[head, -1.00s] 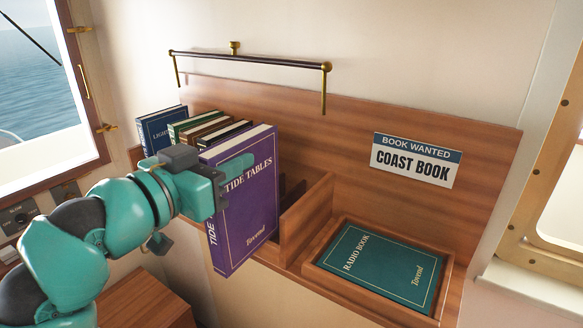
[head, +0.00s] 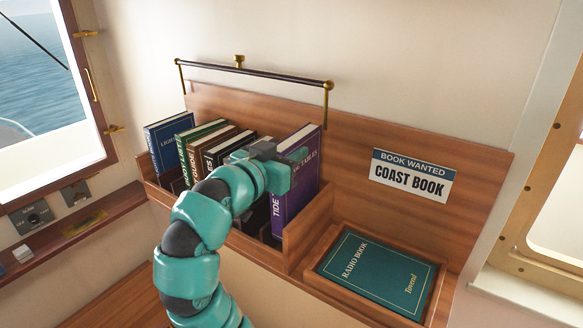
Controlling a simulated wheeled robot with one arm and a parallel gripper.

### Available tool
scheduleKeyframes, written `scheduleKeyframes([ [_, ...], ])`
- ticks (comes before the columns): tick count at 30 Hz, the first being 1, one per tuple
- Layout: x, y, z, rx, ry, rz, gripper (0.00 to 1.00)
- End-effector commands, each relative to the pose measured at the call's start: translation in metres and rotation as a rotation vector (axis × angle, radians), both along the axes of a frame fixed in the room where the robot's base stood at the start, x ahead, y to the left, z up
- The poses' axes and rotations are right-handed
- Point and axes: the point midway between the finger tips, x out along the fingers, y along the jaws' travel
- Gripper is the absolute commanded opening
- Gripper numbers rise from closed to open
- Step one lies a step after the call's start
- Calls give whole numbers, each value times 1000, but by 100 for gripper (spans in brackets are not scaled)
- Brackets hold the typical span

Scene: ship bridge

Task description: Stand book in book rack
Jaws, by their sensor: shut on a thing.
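The purple Tide Tables book (head: 301,192) stands upright at the right end of the wooden book rack (head: 302,250), its lower part behind the rack's front edge. I cannot see whether its base touches the rack floor. My gripper (head: 290,172) is shut on this book near its upper part. Several other books stand in the rack's left part, among them a blue one (head: 165,145) and a green one (head: 186,150). My arm hides part of the rack's middle.
A green Radio Book (head: 375,272) lies flat in a tray (head: 318,285) right of the rack. A sign (head: 411,177) on the back panel reads "Book wanted Coast Book". A brass-ended rail (head: 262,72) runs above the rack. A window (head: 45,90) is at left.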

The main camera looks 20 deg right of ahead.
Motion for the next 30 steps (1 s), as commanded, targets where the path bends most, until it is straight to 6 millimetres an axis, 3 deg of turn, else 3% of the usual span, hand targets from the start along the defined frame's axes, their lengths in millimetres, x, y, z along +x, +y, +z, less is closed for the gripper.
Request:
scheduleKeyframes([
  [14, 0, 0, -25, -4, 2, -2, 0],
  [20, -1, 0, -46, -4, 5, -2, 0],
  [30, 4, -6, -56, -1, -2, -1, 0],
])
